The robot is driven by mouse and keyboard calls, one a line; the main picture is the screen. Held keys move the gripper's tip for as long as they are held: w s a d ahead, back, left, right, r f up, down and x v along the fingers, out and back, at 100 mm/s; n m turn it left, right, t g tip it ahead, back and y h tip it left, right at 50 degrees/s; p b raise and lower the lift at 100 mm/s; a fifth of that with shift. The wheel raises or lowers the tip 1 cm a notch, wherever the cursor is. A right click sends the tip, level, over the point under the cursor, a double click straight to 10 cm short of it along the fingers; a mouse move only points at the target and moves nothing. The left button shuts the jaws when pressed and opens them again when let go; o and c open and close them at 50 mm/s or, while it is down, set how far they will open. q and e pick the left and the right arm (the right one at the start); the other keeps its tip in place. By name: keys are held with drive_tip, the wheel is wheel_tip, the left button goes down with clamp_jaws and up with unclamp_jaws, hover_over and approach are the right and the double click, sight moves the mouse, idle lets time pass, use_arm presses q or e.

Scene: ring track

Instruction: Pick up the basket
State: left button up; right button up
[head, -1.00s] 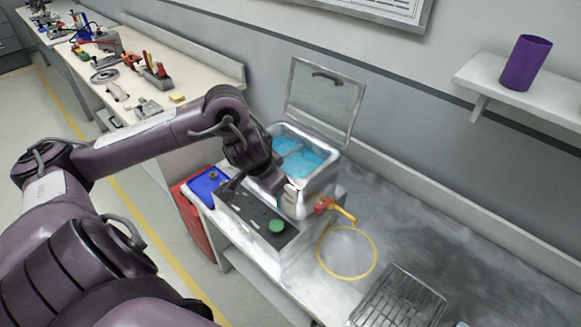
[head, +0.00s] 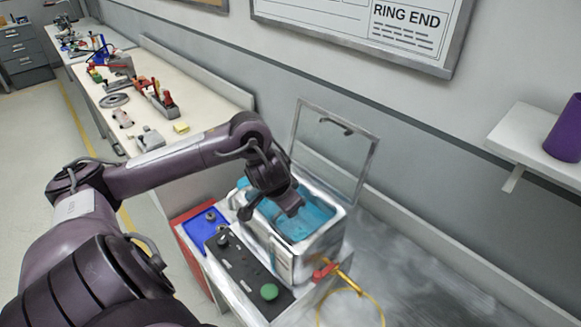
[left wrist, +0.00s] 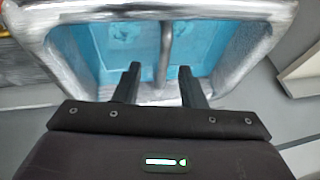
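A metal tank (head: 330,237) with blue inside stands on the bench with its lid (head: 333,150) raised. It also fills the top of the left wrist view (left wrist: 270,12). A grey bar, perhaps the basket's handle (left wrist: 167,42), runs across the tank's opening there; the basket's body cannot be made out clearly. My left gripper (head: 270,210) is over the tank, pointing down. In the left wrist view its two fingers (left wrist: 158,86) are apart, one on each side of the bar's line, with nothing visibly held. My right gripper is out of view.
A black control panel with a green button (head: 269,292) lies in front of the tank. A red valve (head: 325,270) and yellow hose loop (head: 350,305) are at its right. A blue tray (head: 203,224) is at its left. A shelf with a purple cup (head: 566,130) is at right.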

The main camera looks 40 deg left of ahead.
use_arm(q)
drive_tip(key=x, duration=0.4)
drive_tip(key=shift+w+a, duration=0.1)
drive_tip(key=shift+a, duration=0.05)
drive_tip(key=shift+w+a+f, duration=0.1)
drive_tip(key=shift+w+f, duration=0.05)
drive_tip(key=shift+f, duration=0.2)
drive_tip(key=c, duration=0.7)
clamp_jaws()
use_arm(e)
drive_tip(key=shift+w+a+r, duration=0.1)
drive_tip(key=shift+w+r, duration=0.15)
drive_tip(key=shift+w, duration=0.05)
